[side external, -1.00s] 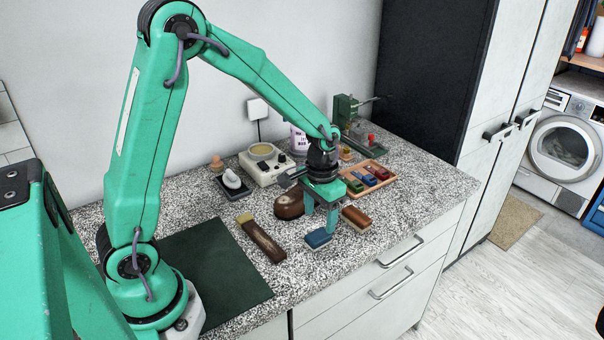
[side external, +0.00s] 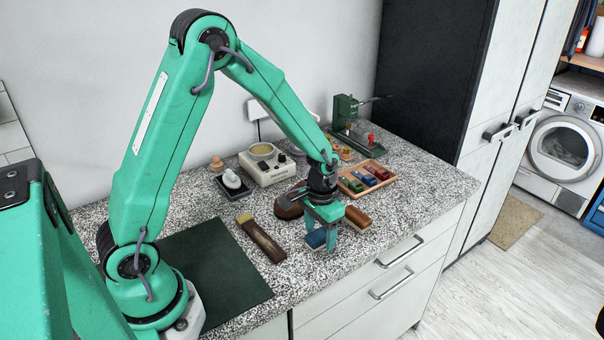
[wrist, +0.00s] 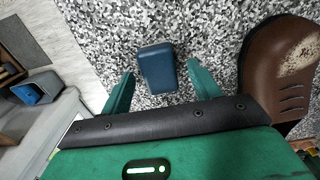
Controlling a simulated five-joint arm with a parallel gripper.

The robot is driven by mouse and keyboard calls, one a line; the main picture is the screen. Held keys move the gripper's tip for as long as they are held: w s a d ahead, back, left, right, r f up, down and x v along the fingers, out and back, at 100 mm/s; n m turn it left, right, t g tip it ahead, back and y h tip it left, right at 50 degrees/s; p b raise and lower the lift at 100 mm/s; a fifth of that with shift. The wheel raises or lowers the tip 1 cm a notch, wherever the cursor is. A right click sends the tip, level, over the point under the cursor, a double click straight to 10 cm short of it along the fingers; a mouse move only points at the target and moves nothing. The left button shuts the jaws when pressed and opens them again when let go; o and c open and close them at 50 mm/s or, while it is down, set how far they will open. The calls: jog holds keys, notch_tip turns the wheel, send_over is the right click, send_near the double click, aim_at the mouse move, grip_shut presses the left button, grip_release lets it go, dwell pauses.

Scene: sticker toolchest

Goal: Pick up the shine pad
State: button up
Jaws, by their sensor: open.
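A small dark blue pad, which looks like the shine pad (side external: 315,238), lies on the speckled worktop near its front edge. In the wrist view the blue pad (wrist: 157,68) lies between my two fingertips, with a gap on each side. My gripper (side external: 321,236) is open and points down over the pad; it also shows in the wrist view (wrist: 160,76). The fingers partly hide the pad in the side view. I cannot tell how far the fingertips are above the worktop.
A brown shoe (side external: 287,207) stands close behind the pad. A brown block (side external: 357,218) lies just to the right. A long brush (side external: 260,238) lies to the left. An orange tray (side external: 384,186) with small coloured items is further back. The green mat (side external: 215,265) is clear.

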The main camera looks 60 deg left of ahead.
aim_at(321, 236)
jog(key=shift+c, duration=0.2)
jog(key=c, duration=1)
jog(key=shift+c, duration=0.2)
jog(key=shift+r, duration=0.1)
jog(key=shift+r, duration=0.7)
jog(key=r, duration=0.1)
jog(key=d+r, duration=0.1)
jog(key=r, duration=0.1)
jog(key=shift+s, duration=0.2)
jog(key=s+d+r, duration=0.5)
jog(key=d+r, duration=0.1)
jog(key=d, duration=0.3)
jog(key=shift+s+r, duration=0.2)
jog(key=shift+s, duration=0.05)
